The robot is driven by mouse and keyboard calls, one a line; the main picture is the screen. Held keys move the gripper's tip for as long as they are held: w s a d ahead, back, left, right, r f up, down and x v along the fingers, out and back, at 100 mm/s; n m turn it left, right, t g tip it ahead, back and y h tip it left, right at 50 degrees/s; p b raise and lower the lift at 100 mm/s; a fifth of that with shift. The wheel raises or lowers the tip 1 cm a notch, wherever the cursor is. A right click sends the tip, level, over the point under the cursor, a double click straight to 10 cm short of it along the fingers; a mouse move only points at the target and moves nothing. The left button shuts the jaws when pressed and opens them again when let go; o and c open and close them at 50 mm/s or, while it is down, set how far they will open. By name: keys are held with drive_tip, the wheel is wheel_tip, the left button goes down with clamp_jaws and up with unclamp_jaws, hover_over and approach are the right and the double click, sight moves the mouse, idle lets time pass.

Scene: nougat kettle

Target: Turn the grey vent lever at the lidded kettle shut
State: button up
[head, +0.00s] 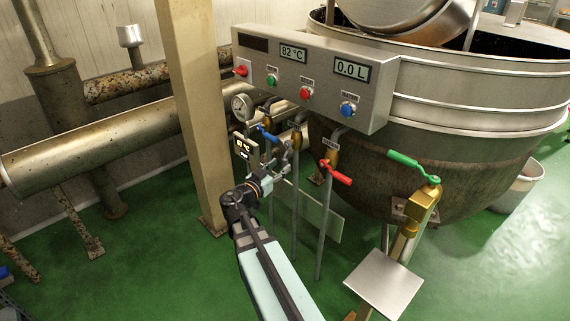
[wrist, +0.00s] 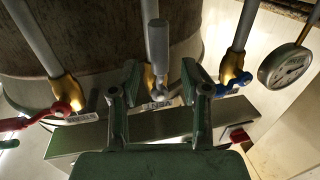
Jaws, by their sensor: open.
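The grey vent lever (wrist: 157,45) shows in the wrist view as a grey handle lying along its pipe, in front of a brass valve (wrist: 149,76). My gripper (wrist: 164,78) is open, with one finger on each side of the lever's lower end. I see a gap on both sides and cannot tell whether either finger touches it. In the head view my gripper (head: 279,160) is at the pipes below the control panel and hides most of the lever. The lidded kettle (head: 470,110) stands at the right.
A blue lever (head: 267,134) and a red lever (head: 337,174) flank the grey one closely; they also show in the wrist view, blue (wrist: 235,84) and red (wrist: 48,112). A dial gauge (head: 242,106) is nearby. The control panel (head: 318,85) overhangs the valves. A beige post (head: 193,110) stands left.

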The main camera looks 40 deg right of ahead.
sight(283, 163)
drive_tip(key=shift+x, duration=2)
clamp_jaws()
